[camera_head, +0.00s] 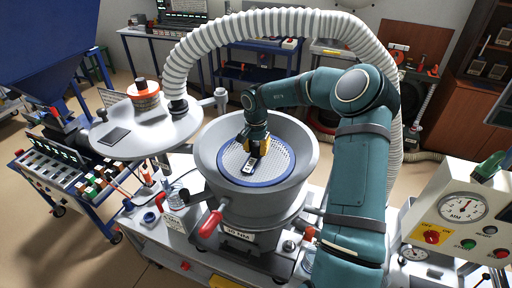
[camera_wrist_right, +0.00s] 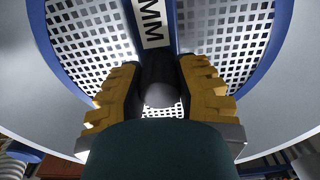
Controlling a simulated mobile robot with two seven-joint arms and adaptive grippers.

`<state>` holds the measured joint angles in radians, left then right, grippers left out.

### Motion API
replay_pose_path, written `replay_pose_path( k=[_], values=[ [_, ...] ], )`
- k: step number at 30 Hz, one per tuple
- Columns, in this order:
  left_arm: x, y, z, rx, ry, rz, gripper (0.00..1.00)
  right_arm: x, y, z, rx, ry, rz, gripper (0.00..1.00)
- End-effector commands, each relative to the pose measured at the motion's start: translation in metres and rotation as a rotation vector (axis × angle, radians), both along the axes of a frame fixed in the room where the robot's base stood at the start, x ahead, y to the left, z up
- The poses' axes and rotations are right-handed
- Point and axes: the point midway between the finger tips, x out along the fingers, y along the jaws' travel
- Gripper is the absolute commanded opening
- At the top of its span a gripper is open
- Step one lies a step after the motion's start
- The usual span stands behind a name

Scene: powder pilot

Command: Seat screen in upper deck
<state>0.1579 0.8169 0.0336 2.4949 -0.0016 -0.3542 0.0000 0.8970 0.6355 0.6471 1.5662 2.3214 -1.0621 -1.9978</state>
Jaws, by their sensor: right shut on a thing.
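The screen (camera_head: 273,170) is a round perforated plate with a blue rim and a labelled bar across its middle. It lies inside the grey bowl of the upper deck (camera_head: 211,160); I cannot tell whether its rim is fully down all round. My right gripper (camera_head: 257,146) reaches into the bowl from above and is shut on the screen near its middle. In the right wrist view the yellow fingers (camera_wrist_right: 162,92) flank a dark knob or handle (camera_wrist_right: 158,70) above the perforated sheet. My left gripper is not in view.
A round grey lid (camera_head: 172,133) with a ribbed white hose (camera_head: 215,38) stands left of the bowl. A red-handled lever (camera_head: 210,223) sticks out in front. A gauge panel (camera_head: 465,212) is at the right. A blue cart (camera_head: 65,170) stands at the left.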

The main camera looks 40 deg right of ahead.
Motion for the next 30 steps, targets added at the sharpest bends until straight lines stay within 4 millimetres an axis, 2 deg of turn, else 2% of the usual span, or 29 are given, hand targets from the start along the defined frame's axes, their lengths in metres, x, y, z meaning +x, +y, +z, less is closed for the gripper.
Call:
replay_pose_path(
  k=[19, 20, 21, 22, 30],
  values=[
    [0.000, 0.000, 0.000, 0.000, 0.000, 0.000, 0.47, 0.000, 0.000, -0.011, 0.000, 0.000, 0.000, 0.00],
    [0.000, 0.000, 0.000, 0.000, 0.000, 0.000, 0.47, 0.000, 0.000, -0.011, 0.000, 0.000, 0.000, 0.41],
    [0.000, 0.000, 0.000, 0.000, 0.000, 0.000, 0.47, 0.000, 0.000, -0.011, 0.000, 0.000, 0.000, 0.55],
    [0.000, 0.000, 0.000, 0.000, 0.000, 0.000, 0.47, 0.000, 0.000, -0.011, 0.000, 0.000, 0.000, 0.60],
    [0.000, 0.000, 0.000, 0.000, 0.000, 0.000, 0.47, 0.000, 0.000, -0.012, 0.000, 0.001, 0.000, 0.60]
  ],
)
